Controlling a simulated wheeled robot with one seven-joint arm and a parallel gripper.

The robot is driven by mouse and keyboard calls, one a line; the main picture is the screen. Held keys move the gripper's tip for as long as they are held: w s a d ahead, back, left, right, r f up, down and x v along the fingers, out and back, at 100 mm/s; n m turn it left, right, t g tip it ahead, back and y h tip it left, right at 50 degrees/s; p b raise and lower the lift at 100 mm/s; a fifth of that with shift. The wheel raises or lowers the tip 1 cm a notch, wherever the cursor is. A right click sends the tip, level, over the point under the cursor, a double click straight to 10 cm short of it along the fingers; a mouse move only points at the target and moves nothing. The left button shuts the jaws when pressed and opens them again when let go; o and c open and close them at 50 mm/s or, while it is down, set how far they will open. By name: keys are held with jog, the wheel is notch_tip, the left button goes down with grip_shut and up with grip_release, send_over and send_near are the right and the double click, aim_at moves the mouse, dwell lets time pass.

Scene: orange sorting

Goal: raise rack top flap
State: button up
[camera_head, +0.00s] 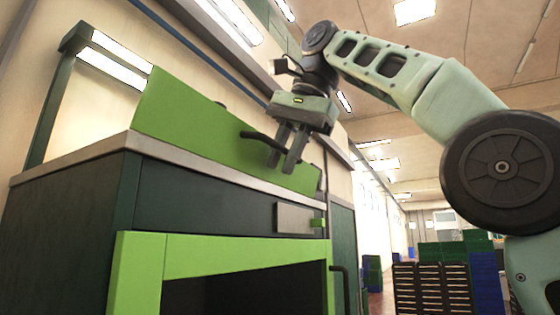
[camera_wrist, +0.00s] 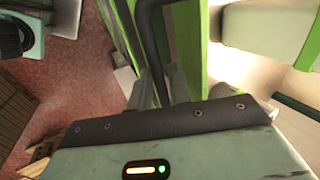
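The rack's top flap (camera_head: 190,115) is a long bright green panel at the top of the dark green rack, above its pale metal edge. It stands tilted up and back. A bent black handle (camera_head: 258,137) sticks out near its right end. My gripper (camera_head: 281,166) points down in front of the flap, with its two grey fingers close together on the handle. In the wrist view the black handle (camera_wrist: 149,28) runs down between the fingers, which appear shut on it. The contact itself is partly hidden by the gripper body.
The rack's lower green frame (camera_head: 215,255) surrounds a dark opening. A grey latch plate (camera_head: 296,218) sits on the dark front panel. A lamp frame (camera_head: 58,95) rises behind the left end. Stacked crates (camera_head: 432,285) stand on the floor at the right, well apart from the gripper.

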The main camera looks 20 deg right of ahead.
jog(key=s+d, duration=0.7)
jog(key=s, duration=0.2)
jog(key=shift+s, duration=0.2)
jog(key=shift+s, duration=0.1)
